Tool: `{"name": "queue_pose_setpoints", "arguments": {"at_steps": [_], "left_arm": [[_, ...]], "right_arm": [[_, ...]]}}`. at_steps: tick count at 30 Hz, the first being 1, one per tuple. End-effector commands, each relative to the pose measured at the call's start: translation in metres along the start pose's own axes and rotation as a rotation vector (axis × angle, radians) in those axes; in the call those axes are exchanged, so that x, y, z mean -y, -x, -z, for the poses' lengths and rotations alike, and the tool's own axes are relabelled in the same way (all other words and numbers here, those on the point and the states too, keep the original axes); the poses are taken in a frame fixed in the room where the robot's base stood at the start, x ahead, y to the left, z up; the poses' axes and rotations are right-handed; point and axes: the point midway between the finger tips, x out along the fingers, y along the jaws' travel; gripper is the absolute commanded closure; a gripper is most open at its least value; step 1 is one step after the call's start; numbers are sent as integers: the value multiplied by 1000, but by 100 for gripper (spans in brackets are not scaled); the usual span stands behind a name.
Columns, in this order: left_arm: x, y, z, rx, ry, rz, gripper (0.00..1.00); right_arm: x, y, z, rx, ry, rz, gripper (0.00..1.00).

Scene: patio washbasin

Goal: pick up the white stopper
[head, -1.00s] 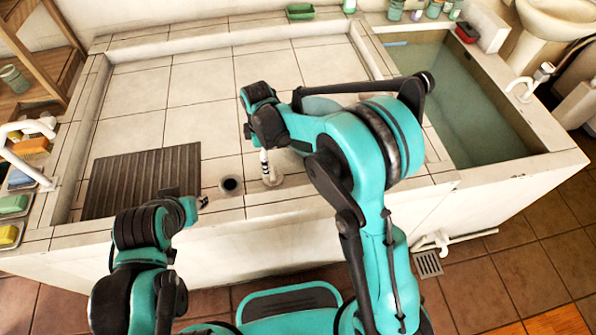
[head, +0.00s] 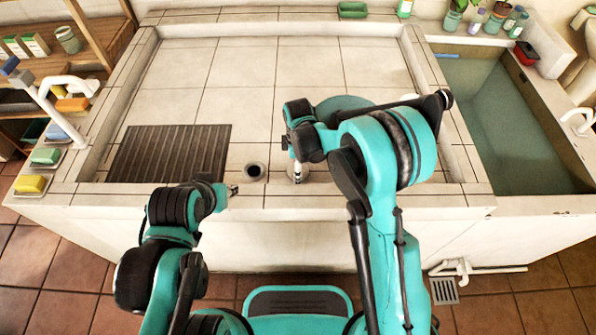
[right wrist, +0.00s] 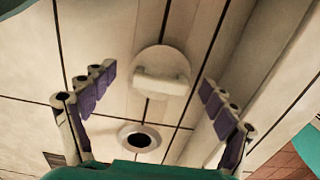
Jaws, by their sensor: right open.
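The white stopper (right wrist: 160,80) is a round disc with a raised bar handle. It lies flat on the pale tiles in the right wrist view. In the head view only its rim (head: 298,178) shows beneath my right gripper (head: 297,168). In the right wrist view my right gripper (right wrist: 157,82) is open, with one finger on each side of the stopper and clear gaps to it. My left gripper (head: 232,190) is at the basin's front ledge, left of the stopper; its jaw state is unclear.
A dark ribbed mat (head: 170,153) lies farther left. A raised ledge (head: 330,202) runs along the front. The tiles behind (head: 240,75) are clear; a water trough (head: 500,115) is at right.

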Motion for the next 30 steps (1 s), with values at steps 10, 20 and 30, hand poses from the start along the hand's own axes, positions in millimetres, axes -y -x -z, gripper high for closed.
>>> {"name": "queue_pose_setpoints", "arguments": {"at_steps": [10, 20, 30], "left_arm": [[0, 1, 0, 0, 0, 0, 65], [0, 0, 0, 0, 0, 0, 65], [0, 10, 7, 0, 0, 0, 65]], "right_arm": [[0, 1, 0, 0, 0, 0, 71], [1, -1, 0, 0, 0, 1, 72], [1, 22, 0, 0, 0, 1, 88]]}}
